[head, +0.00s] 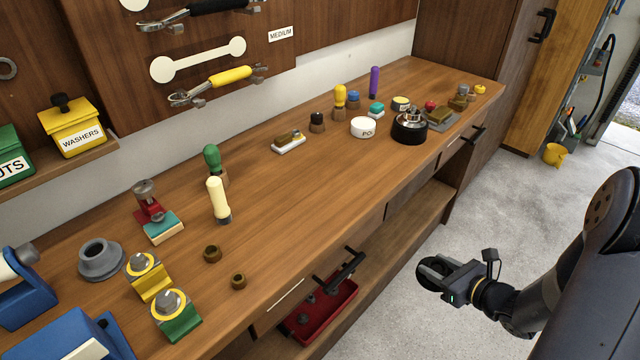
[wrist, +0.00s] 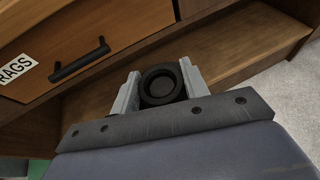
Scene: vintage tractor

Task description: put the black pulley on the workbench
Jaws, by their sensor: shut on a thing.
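The black pulley (wrist: 161,84) is held between the two grey fingers of my gripper (wrist: 158,92) in the wrist view. It is round with a recessed centre. In the head view the black pulley (head: 433,272) shows at the tip of my gripper (head: 447,280), above the grey floor, in front of the workbench and below its top. The workbench (head: 300,185) has a long brown wooden top that runs from the lower left to the upper right.
On the bench top stand a grey pulley-like part (head: 101,262), yellow and green blocks, small brown cups, a white tin (head: 364,128) and a black round item (head: 409,128). A drawer handle (wrist: 79,59) juts from the front. The middle of the bench top is clear.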

